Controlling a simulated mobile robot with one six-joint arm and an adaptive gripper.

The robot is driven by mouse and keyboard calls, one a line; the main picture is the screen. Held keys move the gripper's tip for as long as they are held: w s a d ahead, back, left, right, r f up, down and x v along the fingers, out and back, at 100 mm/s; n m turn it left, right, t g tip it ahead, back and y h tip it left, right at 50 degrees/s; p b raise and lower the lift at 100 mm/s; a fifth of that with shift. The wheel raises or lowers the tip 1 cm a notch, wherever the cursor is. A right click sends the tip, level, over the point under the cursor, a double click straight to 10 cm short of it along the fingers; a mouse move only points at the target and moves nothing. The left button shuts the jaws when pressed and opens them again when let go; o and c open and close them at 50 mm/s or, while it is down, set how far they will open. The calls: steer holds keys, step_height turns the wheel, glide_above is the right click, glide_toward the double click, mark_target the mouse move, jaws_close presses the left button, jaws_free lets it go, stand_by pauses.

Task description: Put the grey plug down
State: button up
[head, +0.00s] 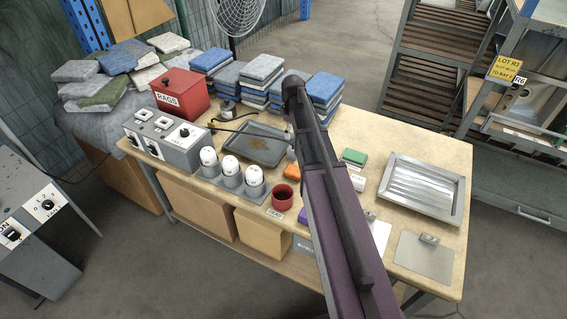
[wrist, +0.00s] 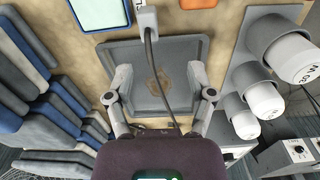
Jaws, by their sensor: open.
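The grey plug (wrist: 147,17) shows at the top of the wrist view, lying on the bench just beyond the tray's edge. Its dark cable (wrist: 152,62) runs from it over the grey tray (wrist: 122,49) and passes between my fingers. My gripper (wrist: 159,84) is open and empty above the tray, with its two fingers spread wide, and the plug is apart from them. In the head view the tray (head: 270,131) lies mid-bench, with a brownish stain on it.
An orange block (head: 292,172) and a green block (head: 353,158) lie near the tray. A metal tray (head: 457,207) is at right.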

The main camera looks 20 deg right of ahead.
steer(key=s+a+m, duration=0.4)
steer(key=s+a, duration=0.2)
steer(key=s, duration=0.5)
steer(key=s+a+m, duration=0.4)
steer(key=s+a, duration=0.1)
steer(key=s, duration=0.6)
steer(key=shift+a, duration=0.35)
steer(key=shift+o, duration=0.5)
step_height(320, 180, up, 4)
steer(key=f+n+p, duration=0.1)
steer(key=n+p, duration=0.3)
steer(key=n, duration=0.5)
glide_above(293, 153)
steer(key=d, duration=0.1)
steer(key=shift+w+r, duration=0.15)
steer(key=shift+r, duration=0.1)
steer(key=shift+f+b, duration=0.1)
steer(key=shift+b, duration=0.25)
step_height(293, 153, down, 8)
steer(key=b, duration=0.8)
steer(key=shift+f, duration=0.25)
